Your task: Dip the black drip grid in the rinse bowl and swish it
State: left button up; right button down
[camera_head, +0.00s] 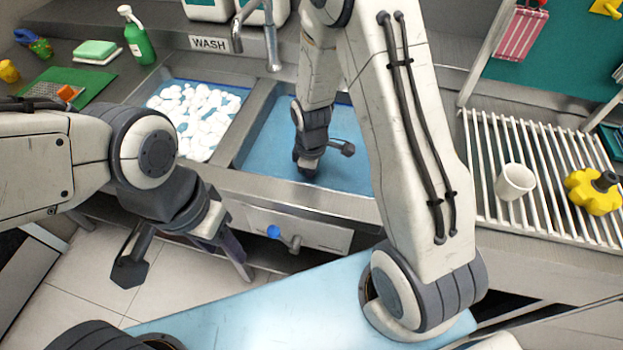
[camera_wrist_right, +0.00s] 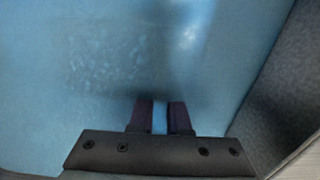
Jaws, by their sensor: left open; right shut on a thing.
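The rinse bowl looks to be the right-hand sink basin (camera_head: 262,150), filled with blue water. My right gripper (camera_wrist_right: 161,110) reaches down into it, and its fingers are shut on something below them. A dim, blurred dark patch, likely the black drip grid (camera_wrist_right: 120,65), shows under the water beyond the fingertips; its edges are not clear. In the head view my right wrist and arm hide the grid and the fingertips. My left gripper (camera_head: 236,256) is open and empty, in front of the sink's front edge, away from the bowl.
The left basin (camera_head: 238,127) holds white foam. A tap (camera_head: 270,40) stands behind the basins. A white cup (camera_head: 514,182) and a yellow knobbed part (camera_head: 592,190) sit on the white rack (camera_head: 482,150) at right. A green spray bottle (camera_head: 138,38) stands at back left.

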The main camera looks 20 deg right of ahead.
jog(key=shift+s+d, duration=0.55)
jog(key=shift+d, duration=0.3)
jog(key=shift+w+a+p, duration=0.25)
jog(key=shift+w+a, duration=0.35)
jog(key=shift+a, duration=0.3)
jog(key=shift+w+a+p, duration=0.2)
jog(key=shift+w+a, duration=0.4)
jog(key=shift+a, duration=0.3)
jog(key=shift+s+d, duration=0.6)
jog(key=shift+d, duration=0.3)
jog(key=shift+s+d, duration=0.6)
jog(key=shift+d, duration=0.3)
notch_tip(320, 180, up, 16)
jog(key=p, duration=1.4)
jog(key=shift+r+p, duration=0.15)
jog(key=shift+p, duration=0.15)
